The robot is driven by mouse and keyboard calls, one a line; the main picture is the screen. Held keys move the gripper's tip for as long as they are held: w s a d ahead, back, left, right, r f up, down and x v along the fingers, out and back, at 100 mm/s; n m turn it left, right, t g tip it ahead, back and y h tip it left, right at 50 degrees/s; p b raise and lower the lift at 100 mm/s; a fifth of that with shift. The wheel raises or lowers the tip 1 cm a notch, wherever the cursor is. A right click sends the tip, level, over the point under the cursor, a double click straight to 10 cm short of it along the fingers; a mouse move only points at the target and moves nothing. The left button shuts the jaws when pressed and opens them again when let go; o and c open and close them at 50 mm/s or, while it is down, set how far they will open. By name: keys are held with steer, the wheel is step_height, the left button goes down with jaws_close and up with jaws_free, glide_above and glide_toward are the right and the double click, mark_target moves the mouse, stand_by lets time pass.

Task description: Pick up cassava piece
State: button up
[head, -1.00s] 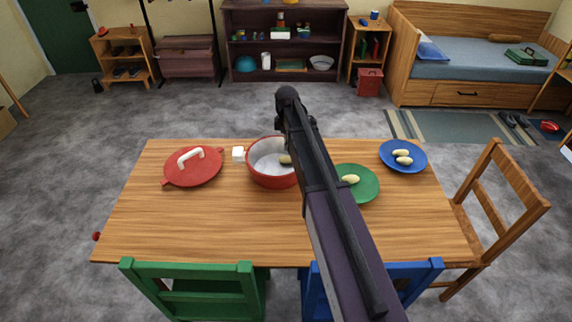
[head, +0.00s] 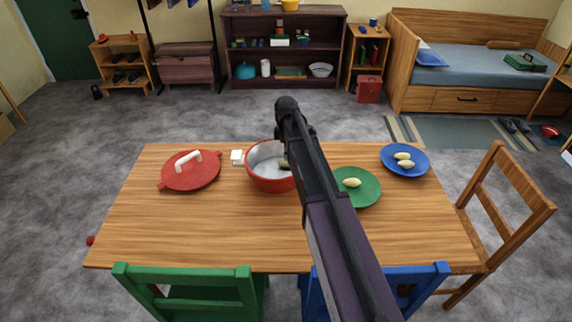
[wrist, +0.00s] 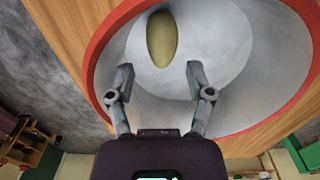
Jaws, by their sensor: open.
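A red pot (head: 272,182) with a grey inside stands on the wooden table (head: 200,225). One pale cassava piece (wrist: 162,39) lies on the pot's floor, and part of it shows in the head view (head: 284,164). My gripper (wrist: 158,72) is open and empty, its fingers spread over the pot's mouth with the piece beyond and between their tips. In the head view my arm hides the gripper and part of the pot. A green plate (head: 362,198) holds a cassava piece (head: 352,183). A blue plate (head: 390,168) holds two more pieces (head: 404,160).
A red lid (head: 190,172) with a white handle lies left of the pot. A green chair (head: 190,290), a blue chair (head: 425,275) and a wooden chair (head: 505,215) surround the table. The table's front left is clear.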

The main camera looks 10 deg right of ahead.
mark_target(287, 163)
steer(key=shift+s+f+b, duration=0.15)
steer(key=shift+f+b, duration=2.3)
steer(key=shift+f, duration=0.1)
steer(key=c, duration=0.9)
